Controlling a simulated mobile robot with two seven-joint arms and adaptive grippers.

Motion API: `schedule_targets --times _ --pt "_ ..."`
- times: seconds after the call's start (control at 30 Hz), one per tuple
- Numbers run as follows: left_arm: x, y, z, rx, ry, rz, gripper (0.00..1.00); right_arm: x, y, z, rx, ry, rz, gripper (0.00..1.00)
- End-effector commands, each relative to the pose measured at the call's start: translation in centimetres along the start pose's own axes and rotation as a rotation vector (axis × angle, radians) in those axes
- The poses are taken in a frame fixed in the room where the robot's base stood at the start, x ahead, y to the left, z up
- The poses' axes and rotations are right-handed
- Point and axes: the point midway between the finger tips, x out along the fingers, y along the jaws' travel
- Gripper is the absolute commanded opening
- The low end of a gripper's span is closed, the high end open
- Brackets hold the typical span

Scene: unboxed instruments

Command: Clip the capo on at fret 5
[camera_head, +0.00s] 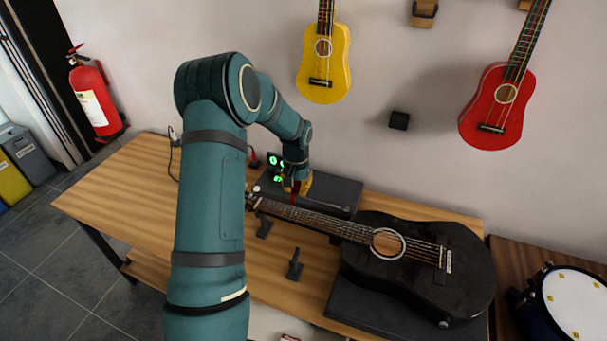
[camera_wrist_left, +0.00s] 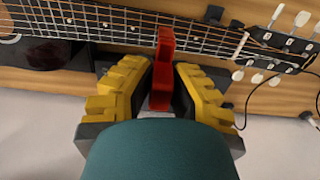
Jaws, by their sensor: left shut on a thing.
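A black acoustic guitar (camera_head: 440,283) lies face up on the table, its neck (camera_head: 325,219) pointing left. My left gripper (camera_head: 295,187) is above the neck, between the headstock and the body. It is shut on the red capo (camera_wrist_left: 162,68). In the left wrist view, the yellow-padded fingers (camera_wrist_left: 160,82) flank the capo. The capo's far end overlaps the strings and fretboard (camera_wrist_left: 110,22), a short way from the white nut (camera_wrist_left: 241,44). I cannot tell whether it touches the neck or which fret it is over. My right gripper is not in view.
A black neck support (camera_head: 264,228) stands under the neck near the headstock. A small black stand (camera_head: 294,265) is in front of it. A device with green lights (camera_head: 275,163) is behind. Yellow (camera_head: 323,70) and red (camera_head: 494,112) ukuleles hang on the wall.

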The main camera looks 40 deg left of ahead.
Motion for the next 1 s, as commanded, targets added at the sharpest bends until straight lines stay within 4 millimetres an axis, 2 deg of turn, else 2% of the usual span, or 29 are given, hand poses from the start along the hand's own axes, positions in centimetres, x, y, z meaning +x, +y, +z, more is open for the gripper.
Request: schedule_targets --times 0.17,0.37,1.0 --pt "0.4 -0.3 -0.1 -0.004 0.0 0.001 0.0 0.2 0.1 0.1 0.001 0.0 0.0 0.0" --pt "1.8 -0.3 -0.1 -0.003 0.0 0.001 0.0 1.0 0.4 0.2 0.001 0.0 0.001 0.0" --pt "8.7 -0.2 -0.1 -0.002 0.0 0.001 0.0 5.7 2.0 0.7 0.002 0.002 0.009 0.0"
